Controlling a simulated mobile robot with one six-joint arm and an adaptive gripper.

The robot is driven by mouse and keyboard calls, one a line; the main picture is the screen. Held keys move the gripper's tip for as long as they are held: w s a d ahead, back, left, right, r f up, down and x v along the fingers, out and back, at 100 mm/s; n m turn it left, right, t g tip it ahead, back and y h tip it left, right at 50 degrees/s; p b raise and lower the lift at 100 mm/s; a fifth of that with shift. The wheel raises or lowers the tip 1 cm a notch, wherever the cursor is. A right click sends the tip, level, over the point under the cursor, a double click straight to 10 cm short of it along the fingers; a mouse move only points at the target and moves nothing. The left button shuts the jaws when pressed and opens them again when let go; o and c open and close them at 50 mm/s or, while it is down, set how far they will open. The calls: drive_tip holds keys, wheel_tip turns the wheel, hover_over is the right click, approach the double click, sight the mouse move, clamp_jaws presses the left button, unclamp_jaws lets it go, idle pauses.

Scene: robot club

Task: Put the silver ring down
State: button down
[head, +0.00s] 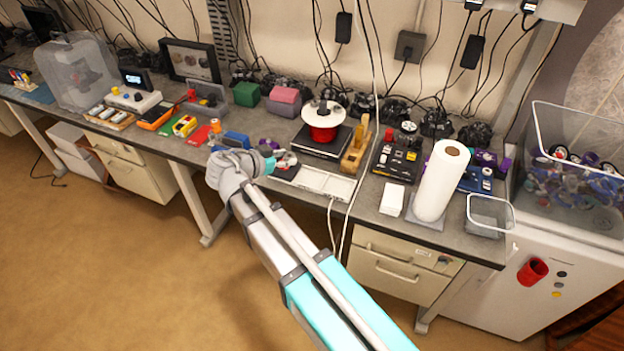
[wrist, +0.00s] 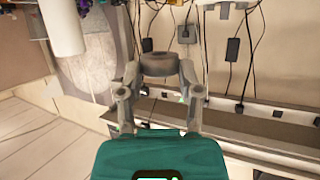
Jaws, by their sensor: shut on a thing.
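My gripper (wrist: 159,68) is shut on the silver ring (wrist: 160,65), a short grey band held between the two fingertips in the wrist view. In the head view my gripper (head: 279,161) is over the front part of the grey workbench (head: 421,226), left of the white tray. The ring is small there and hard to tell from the fingers. I cannot tell how high the ring is above the bench.
A white shallow tray (head: 325,184) lies right of my gripper. Behind it stand a red spool on a black scale (head: 318,142) and a wooden plane (head: 356,149). A paper roll (head: 441,182) stands further right. A blue tool (head: 232,140) is at the left.

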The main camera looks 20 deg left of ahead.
wheel_tip(320, 180, down, 8)
drive_tip(key=a+b, duration=0.1)
drive_tip(key=b, duration=0.6)
drive_tip(key=shift+w+b, duration=0.2)
drive_tip(key=shift+b, duration=0.2)
drive_tip(key=w+f+b, duration=0.3)
drive_tip(key=w, duration=0.1)
drive_tip(key=w+d+f+b, duration=0.1)
drive_tip(key=w+f+b, duration=0.2)
drive_tip(key=w, duration=0.1)
drive_tip(key=w+f+b, duration=0.3)
drive_tip(key=w, duration=0.2)
drive_tip(key=shift+d, duration=0.3)
drive_tip(key=shift+f, duration=0.1)
drive_tip(key=shift+w+f+b, duration=0.45)
drive_tip(key=shift+f+b, duration=0.3)
drive_tip(key=shift+b, duration=0.05)
drive_tip(key=shift+f+b, duration=1.2)
